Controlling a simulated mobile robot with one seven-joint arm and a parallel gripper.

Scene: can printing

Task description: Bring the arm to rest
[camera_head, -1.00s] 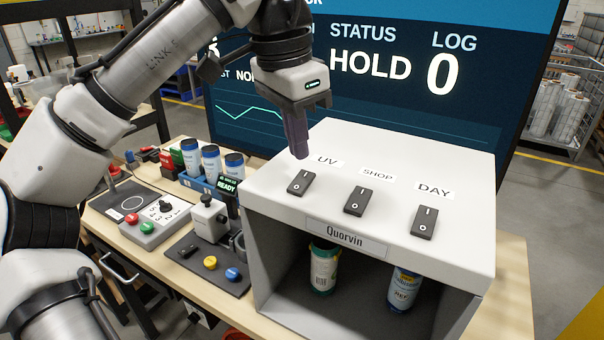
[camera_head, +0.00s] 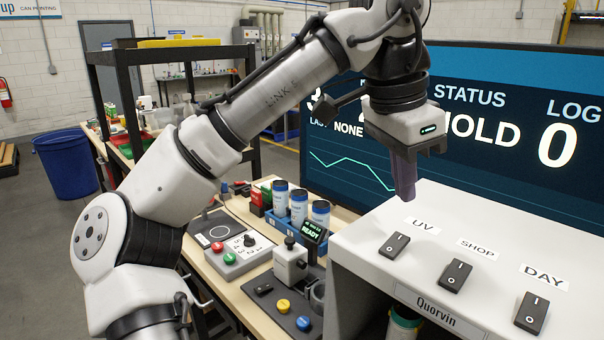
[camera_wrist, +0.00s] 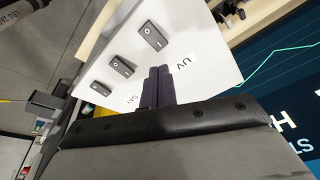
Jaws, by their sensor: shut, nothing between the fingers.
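My gripper (camera_head: 404,198) is shut and empty, pointing down above the back left edge of the white cabinet top (camera_head: 460,220). In the wrist view its dark fingers (camera_wrist: 159,72) are together over the same white top. The UV switch (camera_head: 395,244), the SHOP switch (camera_head: 455,276) and the DAY switch (camera_head: 531,313) stand in a row on that top. The gripper is apart from all of them, nearest the UV switch. My arm reaches up from the lower left and bends down to the gripper.
A screen (camera_head: 500,140) reading STATUS HOLD, LOG 0 stands behind the cabinet. Left on the bench are a control box (camera_head: 240,255), a small press (camera_head: 290,262), and cans (camera_head: 299,206). A blue bin (camera_head: 66,163) and dark rack (camera_head: 165,55) stand further left, with open floor.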

